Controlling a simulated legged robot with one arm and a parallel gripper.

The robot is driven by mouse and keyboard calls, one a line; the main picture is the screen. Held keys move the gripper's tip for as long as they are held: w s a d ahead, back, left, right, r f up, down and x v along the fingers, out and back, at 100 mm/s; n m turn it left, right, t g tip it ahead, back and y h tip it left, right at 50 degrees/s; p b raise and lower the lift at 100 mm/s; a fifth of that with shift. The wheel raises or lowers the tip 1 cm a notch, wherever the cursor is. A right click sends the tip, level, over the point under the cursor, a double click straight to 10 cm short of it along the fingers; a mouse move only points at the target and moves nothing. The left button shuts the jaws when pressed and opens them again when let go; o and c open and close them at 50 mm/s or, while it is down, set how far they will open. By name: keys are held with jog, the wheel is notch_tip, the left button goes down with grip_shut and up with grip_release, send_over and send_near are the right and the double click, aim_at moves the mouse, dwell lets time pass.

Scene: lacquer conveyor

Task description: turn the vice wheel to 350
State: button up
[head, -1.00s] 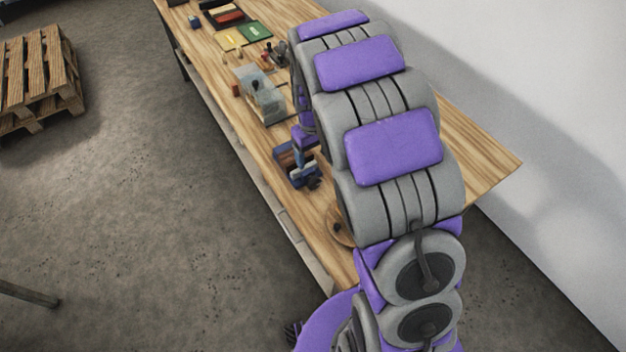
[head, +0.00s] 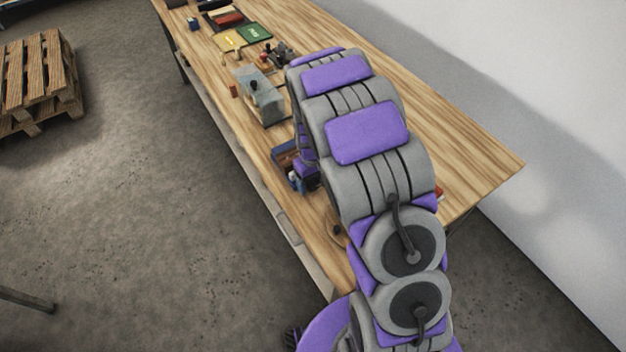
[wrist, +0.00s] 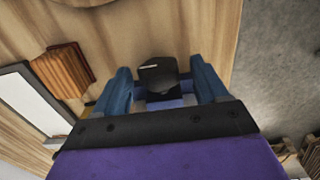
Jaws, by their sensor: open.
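The blue vice (head: 283,153) sits near the left edge of the wooden bench in the head view, partly hidden by my arm. Its black wheel (wrist: 158,76), with a light mark on its top, shows in the wrist view. My gripper (wrist: 160,66) is open, with one blue finger on each side of the wheel. I cannot tell whether the fingers touch it. Blue-purple parts show just below the wheel. The wheel's angle reading cannot be made out.
A grey metal block (head: 262,102) stands on the bench beyond the vice. A brown ribbed block (wrist: 62,70) and a pale dark-rimmed panel (wrist: 30,100) lie left in the wrist view. The bench's right part is mostly clear. A pallet (head: 38,85) stands on the floor.

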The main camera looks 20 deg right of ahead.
jog(key=c, duration=1)
jog(key=shift+c, duration=0.2)
jog(key=shift+y, duration=0.3)
jog(key=shift+d+y+p, duration=0.15)
jog(key=shift+y+p, duration=0.15)
jog(key=shift+y, duration=0.1)
jog(key=y, duration=0.1)
jog(key=g+y, duration=0.1)
jog(key=shift+w+d+f+y, duration=0.1)
jog(key=shift+w+d+y, duration=0.1)
jog(key=shift+d+y, duration=0.1)
jog(key=y+b, duration=0.1)
jog(key=g+y, duration=0.1)
jog(key=y+b, duration=0.1)
jog(key=shift+d+f+g+y+b, duration=0.3)
jog(key=shift+f+y, duration=0.05)
jog(key=shift+y, duration=0.05)
jog(key=shift+y+b, duration=0.35)
jog(key=shift+y, duration=0.15)
jog(key=shift+r, duration=0.1)
